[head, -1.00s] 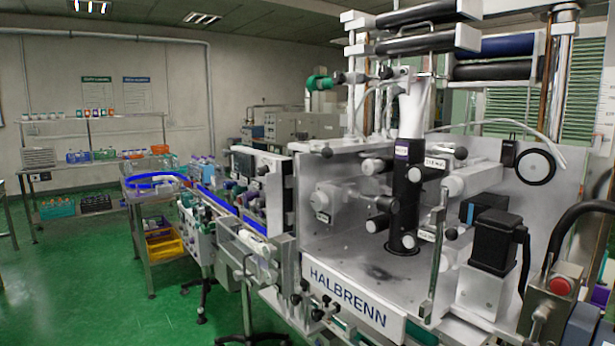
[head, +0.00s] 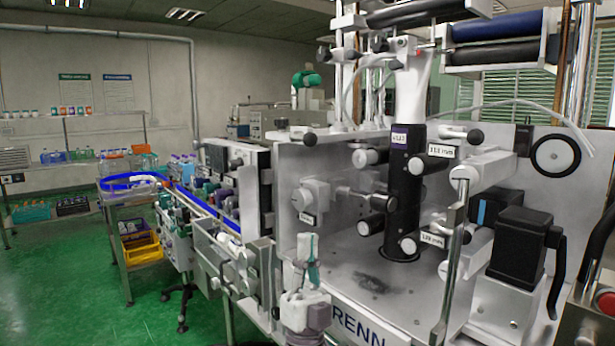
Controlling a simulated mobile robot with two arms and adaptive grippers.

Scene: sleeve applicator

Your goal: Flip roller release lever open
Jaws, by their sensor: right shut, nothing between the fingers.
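The roller machine has a grey metal plate (head: 300,165) carrying several rollers. A vertical black roller (head: 404,190) stands at its middle. Arms with black knobs and white size labels sit around it, including an upper arm (head: 452,136) and a lower labelled roller (head: 408,245). I cannot tell which part is the roller release lever. My right gripper (head: 311,250) stands upright at the front left edge of the machine bed, in front of the plate. Its teal fingers are shut with nothing between them. It appears apart from the rollers and knobs. My left gripper is out of view.
A conveyor with blue rails (head: 212,210) runs away to the left. A black motor block (head: 520,245) with a cable and a vertical chrome post (head: 452,265) stand at the right. A red button (head: 606,300) is at the right edge. Green floor (head: 60,290) is clear at left.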

